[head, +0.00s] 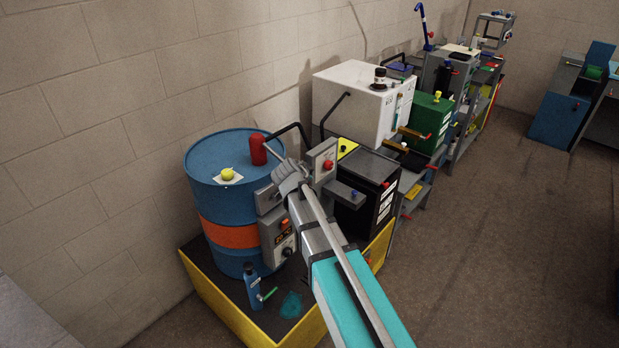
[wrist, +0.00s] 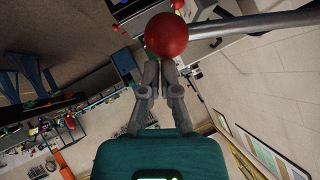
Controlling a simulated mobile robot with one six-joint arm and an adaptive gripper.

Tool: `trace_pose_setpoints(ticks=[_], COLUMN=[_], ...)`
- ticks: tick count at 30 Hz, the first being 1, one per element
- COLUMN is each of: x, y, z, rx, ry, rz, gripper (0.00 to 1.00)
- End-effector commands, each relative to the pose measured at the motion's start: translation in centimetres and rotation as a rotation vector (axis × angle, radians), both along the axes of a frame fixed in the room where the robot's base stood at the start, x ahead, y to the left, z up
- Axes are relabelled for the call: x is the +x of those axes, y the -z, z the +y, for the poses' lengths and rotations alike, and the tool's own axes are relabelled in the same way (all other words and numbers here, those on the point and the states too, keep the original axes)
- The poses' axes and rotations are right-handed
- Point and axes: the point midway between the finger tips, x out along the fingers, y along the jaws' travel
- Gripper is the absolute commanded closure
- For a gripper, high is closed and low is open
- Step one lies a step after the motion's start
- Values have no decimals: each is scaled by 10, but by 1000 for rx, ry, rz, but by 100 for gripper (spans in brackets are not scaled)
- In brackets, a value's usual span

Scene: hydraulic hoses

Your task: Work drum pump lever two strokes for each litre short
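The blue drum (head: 215,212) with an orange band stands in a yellow-edged tray (head: 222,308). A red rounded piece (head: 258,149) stands on its top beside a grey rod. In the wrist view a red ball knob (wrist: 166,36) on a grey rod (wrist: 250,24) sits just past my fingertips (wrist: 160,78). The fingers look closed together with the ball not between them; whether they touch it is unclear. In the head view my gripper (head: 283,172) is at the drum's right rim, partly hidden by the arm. A grey box (head: 284,240) with a small display and knob is at the drum's side.
A yellow knob (head: 228,174) lies on a white patch on the drum. A blue bottle (head: 252,287) stands in the tray near a teal stain (head: 291,304). A black-sided cabinet (head: 372,210) and a white box (head: 350,100) crowd the right. Open floor (head: 500,230) lies beyond.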

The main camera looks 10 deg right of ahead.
Motion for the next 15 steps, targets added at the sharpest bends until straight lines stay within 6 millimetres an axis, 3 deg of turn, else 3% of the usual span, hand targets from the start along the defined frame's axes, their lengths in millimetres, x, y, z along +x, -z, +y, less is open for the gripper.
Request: trace_pose_setpoints(ticks=[4, 15], x=[0, -1], y=[11, 18], z=[7, 19], rx=[1, 4], ry=[-7, -20], rz=[0, 3], gripper=[100, 100])
